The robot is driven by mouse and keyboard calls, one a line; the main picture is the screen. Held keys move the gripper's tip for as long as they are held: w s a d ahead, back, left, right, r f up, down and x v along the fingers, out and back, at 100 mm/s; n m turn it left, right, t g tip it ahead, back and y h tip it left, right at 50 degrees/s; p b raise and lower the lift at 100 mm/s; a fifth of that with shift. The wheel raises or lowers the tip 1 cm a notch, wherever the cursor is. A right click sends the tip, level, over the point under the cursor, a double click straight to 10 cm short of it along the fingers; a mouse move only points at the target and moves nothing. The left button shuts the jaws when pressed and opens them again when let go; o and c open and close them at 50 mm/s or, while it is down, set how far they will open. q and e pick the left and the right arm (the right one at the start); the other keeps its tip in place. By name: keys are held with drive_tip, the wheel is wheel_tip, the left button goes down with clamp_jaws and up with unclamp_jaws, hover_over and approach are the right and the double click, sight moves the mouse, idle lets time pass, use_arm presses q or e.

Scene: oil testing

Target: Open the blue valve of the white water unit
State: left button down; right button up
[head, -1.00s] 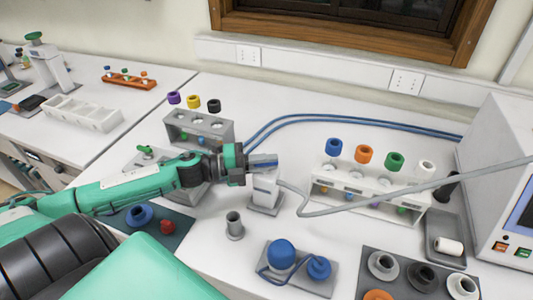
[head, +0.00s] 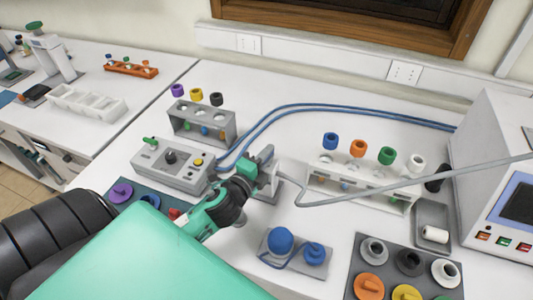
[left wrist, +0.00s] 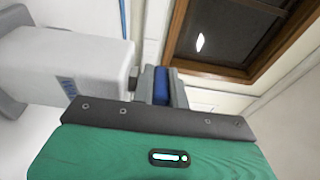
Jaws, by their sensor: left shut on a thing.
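The white water unit (head: 268,187) stands on a grey base near the middle of the table, with a grey hose leading off to the right. My left gripper (head: 263,157) is at its upper part. In the left wrist view, the blue valve (left wrist: 161,88) shows between the grey fingers of my left gripper (left wrist: 160,85), which is shut on it. The white body of the unit (left wrist: 75,62) is close beside the fingers on the left. In the head view the valve is hidden by the gripper. My right gripper is out of view.
A grey control box (head: 172,168) and a grey rack (head: 203,124) stand to the left. A white rack with coloured caps (head: 358,190) is to the right. A tray with blue-topped items (head: 297,262) is in front. Blue hoses (head: 300,106) run behind.

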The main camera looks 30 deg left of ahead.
use_arm(q)
drive_tip(key=shift+f+n+y, duration=0.1)
drive_tip(key=shift+n+y, duration=0.9)
drive_tip(key=shift+y, duration=0.6)
drive_tip(key=shift+n+g+y, duration=0.3)
drive_tip(key=c, duration=1.7)
unclamp_jaws()
drive_tip(key=shift+s+d+f+b, duration=0.1)
drive_tip(key=shift+s+d+b, duration=0.05)
drive_tip(key=shift+s+b, duration=0.45)
drive_tip(key=shift+b+v, duration=1.45)
drive_tip(key=shift+v, duration=4.85)
